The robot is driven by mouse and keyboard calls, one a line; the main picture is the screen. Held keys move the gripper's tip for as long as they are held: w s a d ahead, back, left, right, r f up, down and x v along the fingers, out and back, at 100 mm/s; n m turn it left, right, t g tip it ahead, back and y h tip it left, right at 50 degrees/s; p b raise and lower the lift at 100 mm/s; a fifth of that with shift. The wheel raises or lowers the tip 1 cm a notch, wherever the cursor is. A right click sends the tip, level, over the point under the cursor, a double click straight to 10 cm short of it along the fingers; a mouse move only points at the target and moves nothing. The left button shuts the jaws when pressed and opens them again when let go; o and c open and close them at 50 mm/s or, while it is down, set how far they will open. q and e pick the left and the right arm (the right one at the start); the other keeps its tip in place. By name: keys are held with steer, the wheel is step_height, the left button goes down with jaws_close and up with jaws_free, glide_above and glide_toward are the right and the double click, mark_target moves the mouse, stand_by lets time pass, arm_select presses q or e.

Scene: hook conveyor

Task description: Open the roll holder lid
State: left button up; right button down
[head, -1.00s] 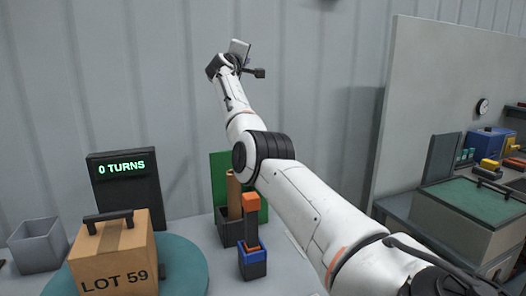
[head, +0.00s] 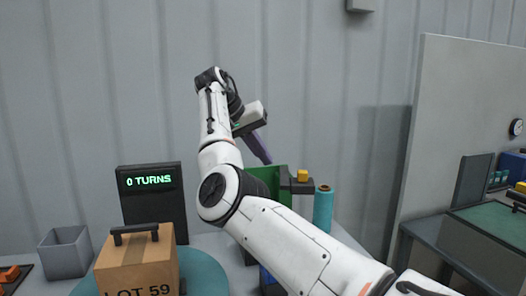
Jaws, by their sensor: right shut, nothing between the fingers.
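My right gripper (head: 262,148) is up in the air in front of the grey wall, pointing down and to the right. It is shut and empty, above a green upright panel (head: 268,178). A dark piece with a yellow block on top (head: 302,177) sits at the panel's right edge, beside a teal roll (head: 323,208). This looks like the roll holder area, but my right arm covers its lower part, and I cannot tell which part is the lid. The gripper appears apart from all of these. My left gripper is not in view.
A cardboard box marked LOT 59 (head: 135,270) stands on a round teal turntable (head: 205,275) at the left. Behind it is a dark display reading 0 TURNS (head: 150,205). A grey open bin (head: 65,252) stands further left. A pale partition (head: 455,130) is at the right.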

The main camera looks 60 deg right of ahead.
mark_target(282, 180)
steer(key=x, duration=0.6)
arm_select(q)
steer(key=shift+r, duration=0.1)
arm_select(e)
steer(key=shift+s+d+r, duration=0.1)
steer(key=shift+s+d, duration=0.35)
steer(key=shift+s, duration=0.4)
steer(key=shift+s+d+r, duration=0.1)
steer(key=shift+s+d, duration=0.4)
steer(key=shift+s, duration=0.3)
